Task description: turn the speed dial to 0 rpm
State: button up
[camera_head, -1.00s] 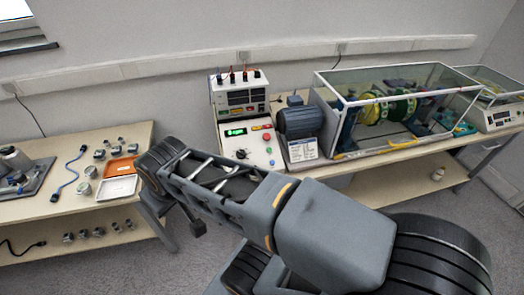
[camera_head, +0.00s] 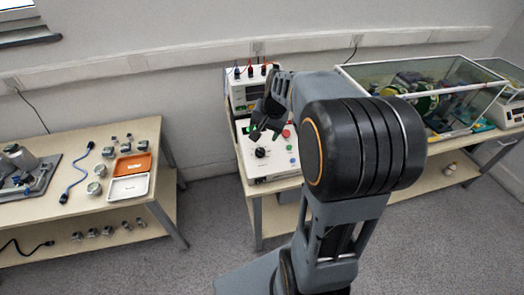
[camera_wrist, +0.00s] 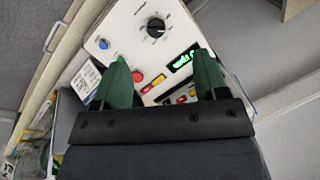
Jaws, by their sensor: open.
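The speed dial (camera_head: 261,152) is a black knob with a scale around it on the white sloped face of the control box (camera_head: 283,166). It also shows in the wrist view (camera_wrist: 156,27), above and beyond the fingertips. The green lit display (camera_wrist: 183,61) is partly cut off by a finger, and its digits are not readable. My gripper (camera_head: 262,131) is over the control box, just behind the dial in the head view. In the wrist view its two green fingers (camera_wrist: 158,72) are apart with nothing between them. It does not touch the dial.
A red button (camera_wrist: 137,76) and a blue button (camera_wrist: 103,43) are near the dial. The meter unit (camera_head: 245,93) stands behind the control box. A glass-covered rotor rig (camera_head: 440,85) is at the right. The left table holds an orange tray (camera_head: 133,165) and a white tray (camera_head: 129,188).

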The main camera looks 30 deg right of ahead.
aim_at(261, 150)
jog(key=w+d+f+m, duration=0.3)
jog(key=w+d+f, duration=0.1)
jog(key=d, duration=0.1)
jog(key=shift+y, duration=0.3)
jog(key=p+x, duration=0.1)
jog(key=x, duration=1.2)
jog(key=shift+s+a+f, duration=0.1)
jog(key=shift+f, duration=0.1)
jog(key=c, duration=0.9)
